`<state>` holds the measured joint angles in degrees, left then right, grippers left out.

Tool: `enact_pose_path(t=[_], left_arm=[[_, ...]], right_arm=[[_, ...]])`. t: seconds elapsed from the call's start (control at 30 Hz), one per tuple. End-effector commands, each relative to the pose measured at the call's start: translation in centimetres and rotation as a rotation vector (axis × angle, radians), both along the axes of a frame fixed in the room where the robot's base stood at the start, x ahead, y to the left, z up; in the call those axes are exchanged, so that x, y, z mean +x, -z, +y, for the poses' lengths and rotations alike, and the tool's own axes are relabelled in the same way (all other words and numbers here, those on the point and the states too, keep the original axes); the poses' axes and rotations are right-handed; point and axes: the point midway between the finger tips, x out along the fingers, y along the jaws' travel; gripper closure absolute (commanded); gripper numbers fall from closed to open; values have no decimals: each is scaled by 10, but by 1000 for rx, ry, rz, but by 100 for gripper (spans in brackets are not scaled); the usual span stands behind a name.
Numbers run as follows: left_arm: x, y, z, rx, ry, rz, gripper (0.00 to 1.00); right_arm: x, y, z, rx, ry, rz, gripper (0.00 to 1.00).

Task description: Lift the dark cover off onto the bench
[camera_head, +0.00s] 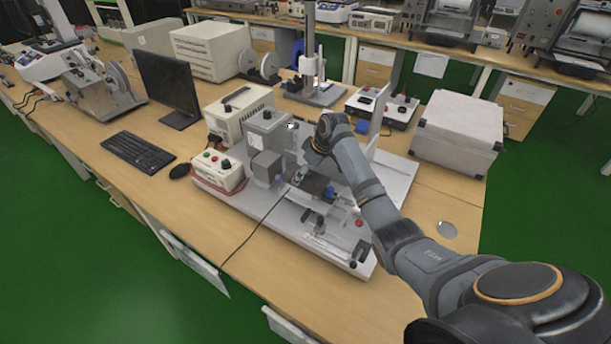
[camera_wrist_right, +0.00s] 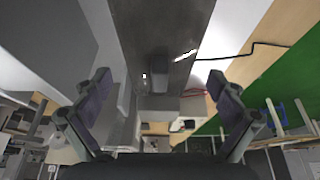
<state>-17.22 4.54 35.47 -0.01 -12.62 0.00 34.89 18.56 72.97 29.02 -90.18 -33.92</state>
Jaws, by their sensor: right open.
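A testing rig on a white base plate (camera_head: 265,205) stands on the wooden bench. A dark flat piece (camera_head: 318,186), which looks like the cover, sits over the middle of the rig, partly hidden by my right arm. In the right wrist view a dark grey panel (camera_wrist_right: 150,25), probably this cover, runs in from the top between the fingers. My right gripper (camera_head: 300,176) is just over the rig beside the dark piece. In the wrist view its fingers (camera_wrist_right: 160,95) are spread wide with nothing held. My left gripper is not in view.
A large light case (camera_head: 458,132) stands on the right. A black cable crosses the front.

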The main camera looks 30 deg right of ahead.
Motion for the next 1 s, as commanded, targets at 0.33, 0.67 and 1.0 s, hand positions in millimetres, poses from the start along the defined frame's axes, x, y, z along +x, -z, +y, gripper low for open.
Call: enact_pose_path(t=[0.33,0.67,1.0], left_arm=[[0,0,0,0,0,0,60],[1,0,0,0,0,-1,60],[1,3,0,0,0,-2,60]], right_arm=[[1,4,0,-1,-1,-2,16],[1,4,0,-1,-1,-1,61],[2,-1,0,-1,0,-3,62]])
